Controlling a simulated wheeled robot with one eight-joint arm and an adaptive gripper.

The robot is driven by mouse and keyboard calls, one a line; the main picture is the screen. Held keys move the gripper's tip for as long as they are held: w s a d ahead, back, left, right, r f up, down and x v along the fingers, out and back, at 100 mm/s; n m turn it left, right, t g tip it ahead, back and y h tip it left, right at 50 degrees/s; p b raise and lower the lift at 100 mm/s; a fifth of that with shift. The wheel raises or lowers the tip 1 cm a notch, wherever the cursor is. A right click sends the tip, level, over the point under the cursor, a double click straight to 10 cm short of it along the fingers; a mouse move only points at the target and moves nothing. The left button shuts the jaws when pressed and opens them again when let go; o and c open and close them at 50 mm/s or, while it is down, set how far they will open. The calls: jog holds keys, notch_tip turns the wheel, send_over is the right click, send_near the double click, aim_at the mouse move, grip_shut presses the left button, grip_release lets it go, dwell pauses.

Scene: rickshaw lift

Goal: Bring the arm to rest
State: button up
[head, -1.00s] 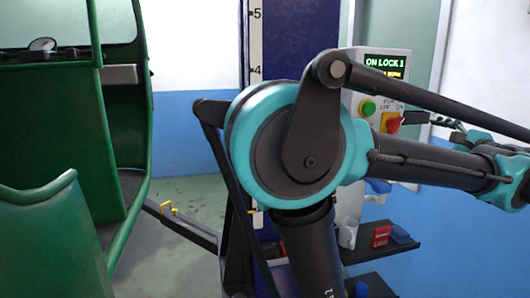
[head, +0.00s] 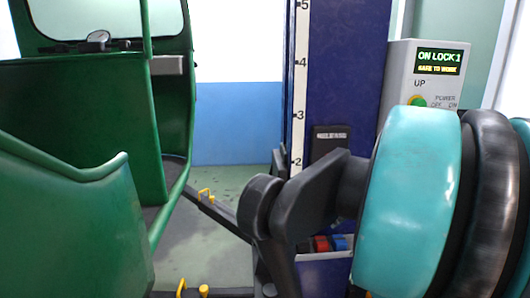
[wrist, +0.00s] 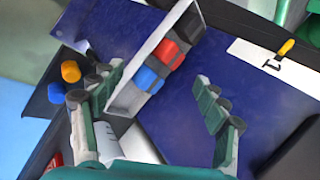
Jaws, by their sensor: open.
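My arm fills the lower right of the head view, with a large teal joint (head: 410,200) close to the camera. My gripper (wrist: 158,78) shows only in the wrist view. Its two green and grey fingers are spread apart, with nothing held between them. A pale rack (wrist: 130,98) on the blue lift column shows between and beyond the fingers, holding red and blue pieces (wrist: 160,68). I cannot tell whether a finger touches the rack. In the head view my gripper is out of sight.
A green rickshaw (head: 85,130) stands at the left. A lift arm (head: 228,215) with yellow fittings reaches under it. The blue column (head: 345,70) and a control box (head: 400,75) reading "ON LOCK 1" stand behind my arm. Floor (head: 215,180) shows between rickshaw and column.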

jog(key=s+a+f+n+h, duration=0.2)
jog(key=s+a+f+n, duration=0.1)
jog(key=f+n, duration=0.2)
jog(key=s+a+f+n+g+h, duration=0.1)
jog(key=s+a+f+n+h, duration=0.1)
jog(key=f+n, duration=0.3)
jog(key=shift+s+a+f+g, duration=0.3)
jog(key=shift+s+a, duration=0.15)
jog(key=shift+s, duration=0.4)
